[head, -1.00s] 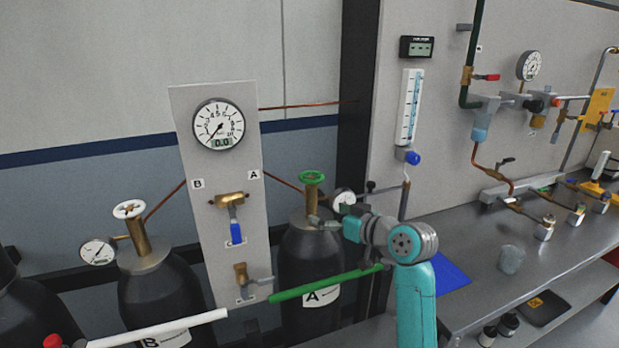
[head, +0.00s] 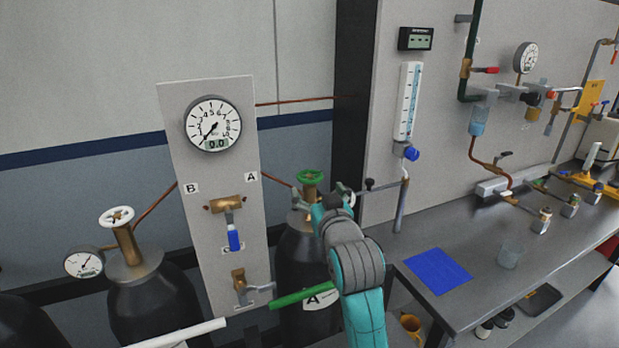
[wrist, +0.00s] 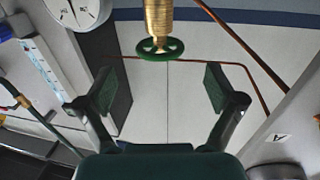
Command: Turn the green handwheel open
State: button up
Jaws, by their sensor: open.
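The green handwheel (head: 311,178) tops the brass valve of the black cylinder marked A (head: 300,262), right of the gauge panel. In the wrist view the green handwheel (wrist: 160,48) shows between and beyond the fingertips, below its brass stem (wrist: 159,16) in that picture. My gripper (wrist: 160,88) is open and empty, with one finger on each side of the wheel's line and a gap to it. In the head view my arm covers the lower valve and part of cylinder A, and the fingers are hard to make out.
A panel (head: 172,106) with a dial gauge (head: 212,124) reading 0.0 and a blue-handled valve (head: 233,239) stands left. Cylinder B with a white handwheel (head: 117,217) is further left. A green bar (head: 300,297) crosses before cylinder A. A workbench with a blue mat (head: 438,271) is right.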

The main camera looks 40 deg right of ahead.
aim_at(313, 183)
jog(key=x, duration=0.7)
jog(key=c, duration=1.2)
